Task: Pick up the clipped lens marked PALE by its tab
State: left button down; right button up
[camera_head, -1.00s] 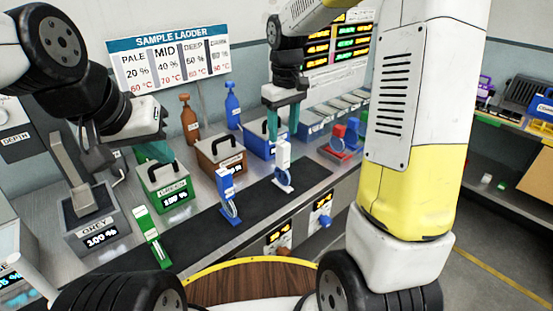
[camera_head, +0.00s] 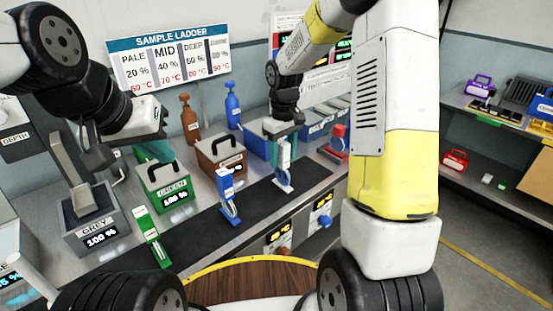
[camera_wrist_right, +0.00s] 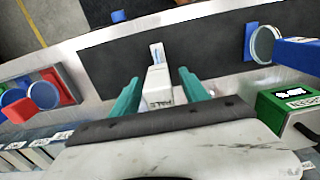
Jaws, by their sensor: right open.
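The white clipped lens (camera_head: 284,183) stands on the dark mat, its upper part partly hidden by my right gripper (camera_head: 284,155). In the right wrist view its white tab (camera_wrist_right: 159,88), marked PALE, sits between the teal fingers of my right gripper (camera_wrist_right: 160,80). The fingers are open, with a gap on each side of the tab.
A blue clipped lens (camera_head: 227,188) and a green one (camera_head: 148,232) stand left on the dark mat (camera_head: 190,237). A red one (camera_head: 338,140) is to the right.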

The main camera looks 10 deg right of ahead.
grip_shut()
dwell(0.3)
